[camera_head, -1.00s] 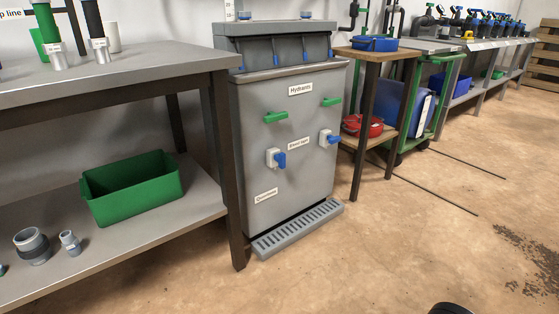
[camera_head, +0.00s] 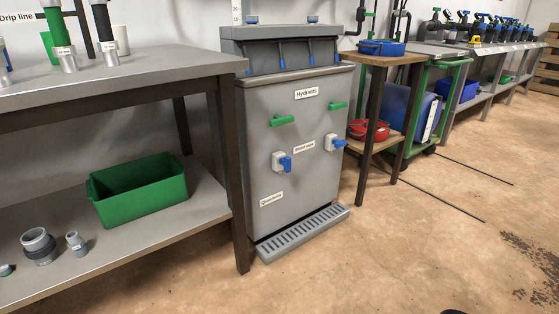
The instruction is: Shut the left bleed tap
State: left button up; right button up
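A grey cabinet (camera_head: 283,225) labelled "Hydrants" (camera_head: 306,93) stands mid-picture. Its front carries a left bleed tap (camera_head: 282,162), a white body with a blue lever, and a right one (camera_head: 335,143) of the same look. A small label (camera_head: 304,147) sits between them. A green lever (camera_head: 282,121) is above the left tap and another (camera_head: 338,105) above the right one; both lie roughly level. The left tap's blue lever sticks out toward the lower right; I cannot tell whether it is open. Neither of my grippers shows.
A grey workbench (camera_head: 130,72) with a lower shelf stands close on the left, its dark leg beside the cabinet. The shelf holds a green bin (camera_head: 140,192). A slotted grey drip tray (camera_head: 303,232) juts out at the cabinet's foot. A wooden stand (camera_head: 388,60) is on the right. The floor in front is clear.

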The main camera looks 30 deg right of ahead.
aim_at(285, 162)
jog(key=i+l+z, duration=0.25)
jog(key=i, duration=0.2)
jog(key=i+l+z, duration=0.25)
jog(key=i, duration=0.2)
